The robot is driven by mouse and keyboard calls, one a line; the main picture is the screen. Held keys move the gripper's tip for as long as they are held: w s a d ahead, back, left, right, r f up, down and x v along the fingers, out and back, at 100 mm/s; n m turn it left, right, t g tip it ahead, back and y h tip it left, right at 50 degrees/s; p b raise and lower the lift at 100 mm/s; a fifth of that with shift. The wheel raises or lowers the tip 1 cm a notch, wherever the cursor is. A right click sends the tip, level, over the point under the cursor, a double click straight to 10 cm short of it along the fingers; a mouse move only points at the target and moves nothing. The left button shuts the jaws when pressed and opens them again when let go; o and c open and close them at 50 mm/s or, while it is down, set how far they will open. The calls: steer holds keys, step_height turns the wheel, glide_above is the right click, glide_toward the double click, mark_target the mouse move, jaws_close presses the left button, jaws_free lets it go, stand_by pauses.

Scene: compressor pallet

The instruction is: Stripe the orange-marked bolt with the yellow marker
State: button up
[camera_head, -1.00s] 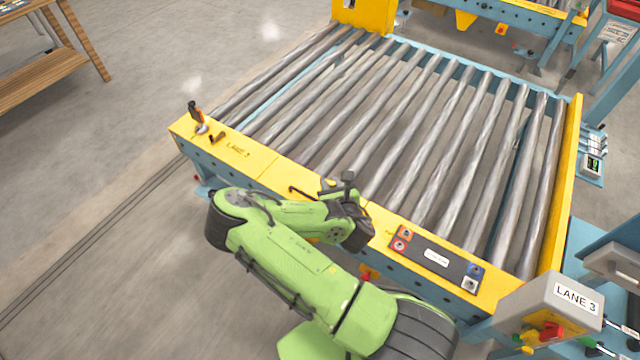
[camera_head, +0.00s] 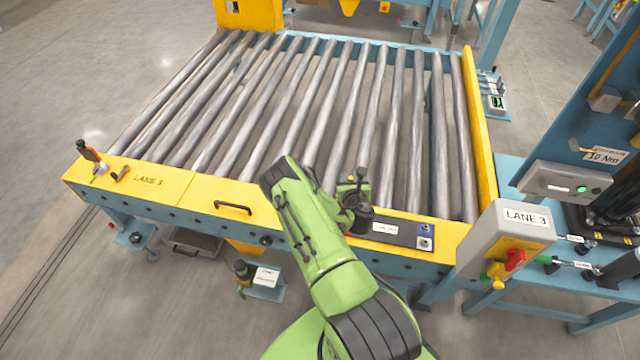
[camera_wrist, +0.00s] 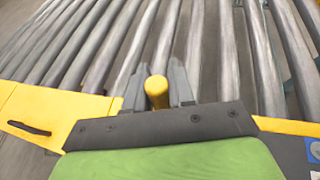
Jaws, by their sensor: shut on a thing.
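My gripper (camera_head: 354,188) is above the yellow front rail, beside the left end of a dark plate (camera_head: 405,233). In the wrist view its two grey fingers (camera_wrist: 157,84) are shut on the yellow marker (camera_wrist: 157,95), whose round yellow end faces the camera. The right end of the plate shows blue and white squares; its left end is hidden behind my gripper and arm. The orange-marked bolt is not visible now. The plate also shows at the lower right of the wrist view (camera_wrist: 294,150).
A roller conveyor (camera_head: 290,110) lies behind the rail. A black handle (camera_head: 232,207) and an orange-handled tool (camera_head: 88,152) are on the rail to the left. A grey LANE 3 box (camera_head: 508,232) stands close on the right, before a blue workbench (camera_head: 590,305).

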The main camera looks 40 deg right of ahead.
steer(key=shift+s+d+f+h, duration=0.15)
steer(key=shift+d+h, duration=0.15)
steer(key=shift+d, duration=0.15)
steer(key=shift+b, duration=0.3)
step_height(320, 180, down, 4)
steer(key=b, duration=0.3)
steer(key=shift+b, duration=0.35)
steer(key=shift+f+b, duration=0.4)
steer(key=shift+b, duration=0.05)
steer(key=shift+r, duration=0.1)
step_height(320, 180, up, 5)
steer(key=p, duration=0.4)
steer(key=shift+s+p, duration=0.1)
steer(key=shift+p, duration=0.25)
